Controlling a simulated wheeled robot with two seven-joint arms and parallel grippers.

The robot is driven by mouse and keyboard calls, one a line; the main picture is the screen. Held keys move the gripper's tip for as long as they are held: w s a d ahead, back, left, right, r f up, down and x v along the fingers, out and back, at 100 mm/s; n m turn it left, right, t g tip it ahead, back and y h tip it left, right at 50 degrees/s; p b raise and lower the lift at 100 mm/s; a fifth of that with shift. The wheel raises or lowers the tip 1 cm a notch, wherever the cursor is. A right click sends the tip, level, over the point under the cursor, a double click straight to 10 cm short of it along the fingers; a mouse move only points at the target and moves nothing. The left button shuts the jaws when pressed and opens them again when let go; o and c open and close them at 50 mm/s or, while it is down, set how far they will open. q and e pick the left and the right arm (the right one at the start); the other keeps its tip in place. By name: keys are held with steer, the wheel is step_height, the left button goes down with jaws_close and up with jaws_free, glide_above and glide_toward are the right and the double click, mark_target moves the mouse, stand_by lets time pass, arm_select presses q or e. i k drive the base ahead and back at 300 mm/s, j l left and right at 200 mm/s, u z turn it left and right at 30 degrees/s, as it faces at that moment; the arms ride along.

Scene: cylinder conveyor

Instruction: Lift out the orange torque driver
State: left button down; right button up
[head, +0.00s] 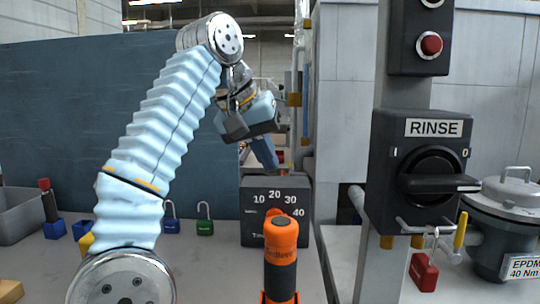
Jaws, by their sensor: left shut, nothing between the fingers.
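The orange torque driver (281,240) stands upright at the bottom middle, with an orange head and a black grip; its lower end is cut off by the picture edge. A dark box (260,225) marked 10 to 40 stands behind it. My left gripper (264,153) is shut and empty, up in the air above the dark box and well apart from the driver. My right gripper is not in view.
A blue padlock (171,221) and a green padlock (205,221) stand on the bench. A grey bin (18,215) is at far left. On the right, a post carries the RINSE switch (420,165) and a red padlock (424,273); a lidded grey vessel (506,220) stands beyond.

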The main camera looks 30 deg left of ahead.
mark_target(280, 232)
steer(key=k+l, duration=1.15)
steer(key=k, duration=0.15)
